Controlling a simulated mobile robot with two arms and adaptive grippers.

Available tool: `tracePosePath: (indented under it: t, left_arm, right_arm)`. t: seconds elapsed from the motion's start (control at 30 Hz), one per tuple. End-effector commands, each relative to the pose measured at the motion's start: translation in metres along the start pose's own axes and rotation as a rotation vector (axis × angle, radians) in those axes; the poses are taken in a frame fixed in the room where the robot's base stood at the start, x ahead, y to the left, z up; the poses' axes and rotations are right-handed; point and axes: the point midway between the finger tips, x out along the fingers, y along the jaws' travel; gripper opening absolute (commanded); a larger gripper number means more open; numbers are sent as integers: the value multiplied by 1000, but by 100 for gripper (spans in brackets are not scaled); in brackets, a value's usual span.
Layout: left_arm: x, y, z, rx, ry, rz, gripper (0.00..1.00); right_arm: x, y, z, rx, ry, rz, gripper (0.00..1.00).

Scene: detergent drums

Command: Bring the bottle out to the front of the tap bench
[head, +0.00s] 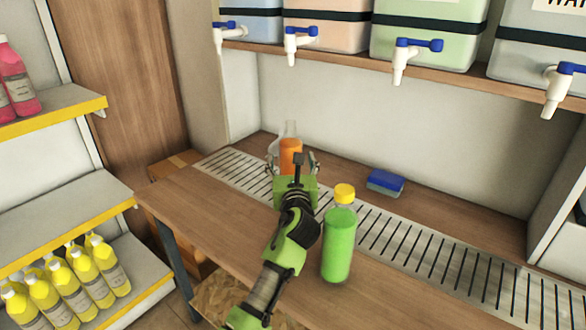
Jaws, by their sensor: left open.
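A clear bottle with orange in its lower part (290,146) stands upright at the back of the tap bench (185,200), by the metal drain grate. My left gripper (292,166) is in front of it, open, with a finger to either side of the bottle's lower part as seen here. The gripper hides the bottle's base, and I cannot tell whether the fingers touch it. A green bottle with a yellow cap (338,245) stands upright nearer the front, just right of my left arm. My right gripper is not in view.
A blue sponge (386,181) lies behind the slotted grate (430,255). Drums with white taps and blue handles (405,50) sit on a shelf above. A shelf rack with yellow bottles (65,285) stands at left. The bench's front left is clear.

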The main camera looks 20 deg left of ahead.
Motion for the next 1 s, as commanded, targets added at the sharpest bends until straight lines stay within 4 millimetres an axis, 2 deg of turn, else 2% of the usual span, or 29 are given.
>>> tracePosePath:
  t: [0.1, 0.23, 0.6, 0.83, 0.87, 1.0]
  left_arm:
    - [17, 0, -1, 0, -1, 0, 65]
    - [28, 0, -1, 0, 0, 0, 65]
    - [32, 0, 0, -1, 1, -1, 65]
    - [32, 0, 0, 0, 1, 0, 6]
    - [32, 0, 0, 0, 1, 0, 41]
    - [32, 0, 0, 0, 1, 0, 5]
  right_arm:
    - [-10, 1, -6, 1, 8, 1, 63]
    - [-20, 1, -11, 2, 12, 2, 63]
    - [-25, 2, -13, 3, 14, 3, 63]
    - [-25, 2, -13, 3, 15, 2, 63]
    - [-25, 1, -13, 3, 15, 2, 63]
    - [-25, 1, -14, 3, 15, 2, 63]
